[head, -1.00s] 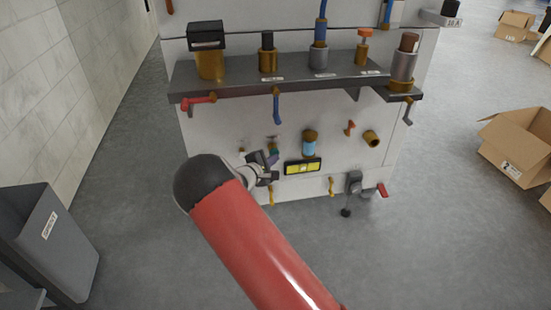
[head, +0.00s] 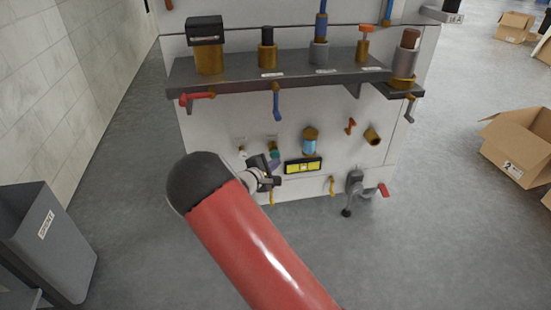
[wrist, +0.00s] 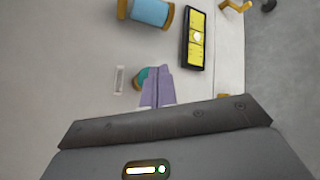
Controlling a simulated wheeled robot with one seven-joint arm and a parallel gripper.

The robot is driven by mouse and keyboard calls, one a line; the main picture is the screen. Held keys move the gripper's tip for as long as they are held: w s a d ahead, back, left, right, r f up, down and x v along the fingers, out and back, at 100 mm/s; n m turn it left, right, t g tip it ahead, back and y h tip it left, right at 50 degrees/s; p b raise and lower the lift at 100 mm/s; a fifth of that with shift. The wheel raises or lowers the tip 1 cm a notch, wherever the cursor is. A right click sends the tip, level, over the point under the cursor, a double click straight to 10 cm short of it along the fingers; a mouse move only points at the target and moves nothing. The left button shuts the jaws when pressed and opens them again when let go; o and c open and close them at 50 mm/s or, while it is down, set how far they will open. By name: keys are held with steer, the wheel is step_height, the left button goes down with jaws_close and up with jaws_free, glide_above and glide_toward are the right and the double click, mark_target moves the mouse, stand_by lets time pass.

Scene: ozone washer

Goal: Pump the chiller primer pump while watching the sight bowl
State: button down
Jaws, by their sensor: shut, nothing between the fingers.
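The light-blue sight bowl (head: 310,144) with brass ends stands on the pale panel, upper right of my gripper. It also shows at the top of the wrist view (wrist: 150,12). A round teal knob (head: 275,154), which may be the primer pump's, sits on the panel left of the bowl. In the wrist view the knob (wrist: 141,76) is partly hidden behind my purple fingers. My gripper (head: 274,163) is shut with nothing between its fingers. Its tips (wrist: 158,72) overlap the knob; I cannot tell whether they touch it.
A yellow level (head: 303,167) is just right of my gripper. Above, a dark shelf (head: 290,78) carries several fittings, with red (head: 196,97) and blue (head: 277,103) levers below. A grey bin (head: 45,240) stands at left, an open carton (head: 520,148) at right. Floor between is clear.

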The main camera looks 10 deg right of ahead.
steer(key=shift+s, duration=0.1)
steer(key=s+b, duration=0.1)
steer(key=s, duration=0.3)
steer(key=shift+s+b, duration=0.4)
stand_by(0.8)
steer(key=s+d+r+m+g+y+p, duration=0.1)
steer(key=s+d+r+m+g, duration=0.4)
steer(key=s, duration=0.3)
steer(key=s+d+r+m+g+y+p, duration=0.1)
steer(key=s+d+r+m+g+y, duration=0.2)
steer(key=s+r+m, duration=0.5)
steer(key=s+a+r+m+t+y, duration=0.1)
steer(key=s+a+r+y, duration=0.2)
steer(key=s, duration=0.7)
steer(key=s+a+r+m+t+y+p, duration=0.1)
steer(key=s+a+r+y, duration=0.2)
steer(key=s, duration=0.6)
step_height(320, 180, up, 2)
steer(key=shift+s+a+r+m+t+y, duration=0.1)
steer(key=shift+s+a+m+t+y, duration=0.2)
steer(key=shift+s+a, duration=0.1)
